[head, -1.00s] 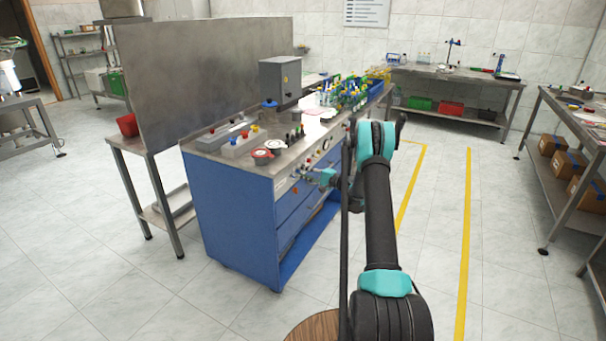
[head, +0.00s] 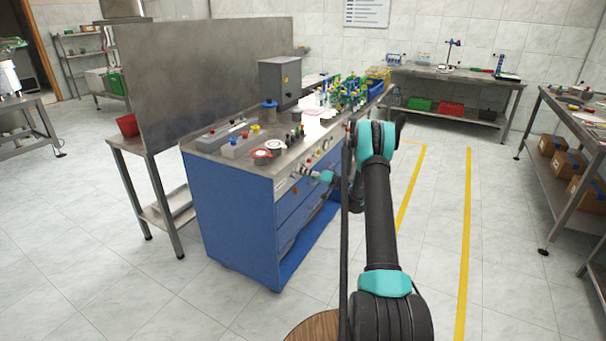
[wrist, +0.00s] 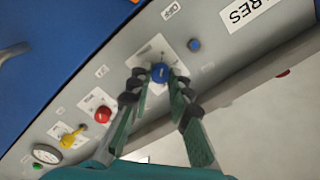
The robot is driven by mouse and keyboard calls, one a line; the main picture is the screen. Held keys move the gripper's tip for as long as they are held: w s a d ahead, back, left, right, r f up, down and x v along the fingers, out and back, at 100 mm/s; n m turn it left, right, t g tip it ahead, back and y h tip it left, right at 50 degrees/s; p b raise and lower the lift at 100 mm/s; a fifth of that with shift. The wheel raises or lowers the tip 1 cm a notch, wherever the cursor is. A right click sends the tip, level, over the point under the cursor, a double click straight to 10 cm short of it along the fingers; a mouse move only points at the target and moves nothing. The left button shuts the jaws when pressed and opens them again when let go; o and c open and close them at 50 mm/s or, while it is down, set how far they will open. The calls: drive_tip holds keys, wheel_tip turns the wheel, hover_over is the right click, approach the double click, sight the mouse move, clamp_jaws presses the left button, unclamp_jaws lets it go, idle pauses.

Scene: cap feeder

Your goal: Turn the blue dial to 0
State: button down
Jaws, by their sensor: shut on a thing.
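The blue dial (wrist: 159,72) sits on a pale square plate on the grey front panel (wrist: 205,70) in the wrist view. My gripper (wrist: 158,84) reaches up to it with one finger on each side, shut on the dial. The fingertips hide the dial's sides, and I cannot read its scale or setting. In the head view my gripper (head: 308,173) is at the front panel of the blue cabinet (head: 235,220); the dial is too small to tell there.
On the panel beside the dial are a red knob (wrist: 103,114), a yellow knob (wrist: 70,138), a gauge (wrist: 46,154) and a small blue button (wrist: 194,45). The worktop (head: 215,152) above carries several fixtures. The floor right of the cabinet is clear.

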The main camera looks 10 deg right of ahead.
drive_tip(key=shift+f+n, duration=0.1)
drive_tip(key=shift+n, duration=0.5)
drive_tip(key=c, duration=1.4)
unclamp_jaws()
drive_tip(key=shift+d, duration=0.1)
drive_tip(key=v, duration=1.2)
